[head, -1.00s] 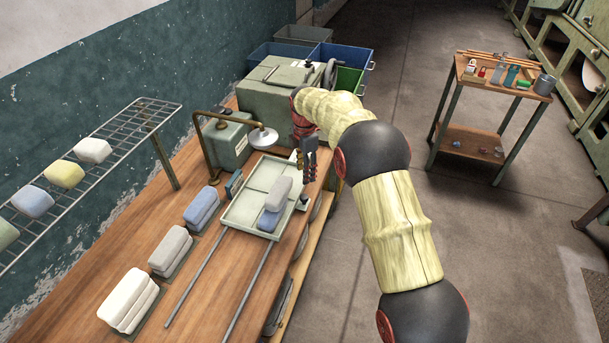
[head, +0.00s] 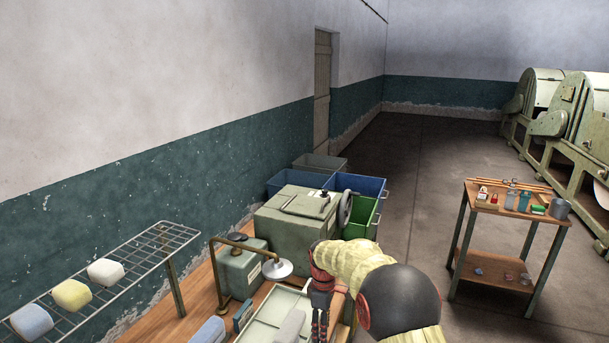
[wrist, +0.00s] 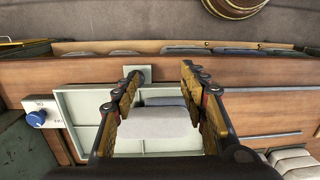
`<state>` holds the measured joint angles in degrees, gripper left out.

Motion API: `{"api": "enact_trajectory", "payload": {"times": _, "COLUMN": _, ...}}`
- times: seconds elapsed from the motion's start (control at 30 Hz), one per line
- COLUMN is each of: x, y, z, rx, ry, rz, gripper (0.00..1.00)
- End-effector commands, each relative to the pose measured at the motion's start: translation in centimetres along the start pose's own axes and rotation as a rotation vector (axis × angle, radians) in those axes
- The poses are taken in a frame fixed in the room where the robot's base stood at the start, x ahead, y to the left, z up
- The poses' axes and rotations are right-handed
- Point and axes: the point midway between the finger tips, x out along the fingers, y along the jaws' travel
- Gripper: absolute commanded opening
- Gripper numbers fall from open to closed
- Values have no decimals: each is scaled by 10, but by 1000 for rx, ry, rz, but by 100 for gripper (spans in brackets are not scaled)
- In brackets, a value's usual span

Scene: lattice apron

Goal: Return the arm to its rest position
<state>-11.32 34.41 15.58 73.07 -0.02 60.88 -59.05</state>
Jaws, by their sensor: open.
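My arm, in a pale yellow sleeve, reaches over the wooden bench. My gripper (wrist: 160,80) is open, its two fingers well apart with nothing gripped between them. In the head view the gripper (head: 320,300) hangs at the right side of a pale green tray. In the wrist view a light grey folded bundle (wrist: 155,122) lies in the tray (wrist: 82,100) below and between the fingers, with another bundle partly hidden behind it. In the head view the tray (head: 262,322) is cut off at the bottom edge.
A green machine (head: 296,217) stands at the bench's far end, with blue (head: 362,187) and green bins behind it. A lamp-like arm (head: 276,268) overhangs the bench. A wire rack (head: 140,252) holds bundles at left. A small trolley (head: 505,212) stands right, with clear floor between.

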Motion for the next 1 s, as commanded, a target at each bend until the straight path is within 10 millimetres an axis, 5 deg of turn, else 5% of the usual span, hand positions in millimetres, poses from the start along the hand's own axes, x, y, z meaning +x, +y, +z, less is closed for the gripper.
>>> {"api": "enact_trajectory", "payload": {"times": 0.6, "x": -114, "y": -170, "z": 139, "rx": 898, "ry": 106, "rz": 74, "gripper": 43}}
{"api": "enact_trajectory", "payload": {"times": 1.0, "x": -140, "y": -281, "z": 217, "rx": 1152, "ry": 261, "rz": 159, "gripper": 43}}
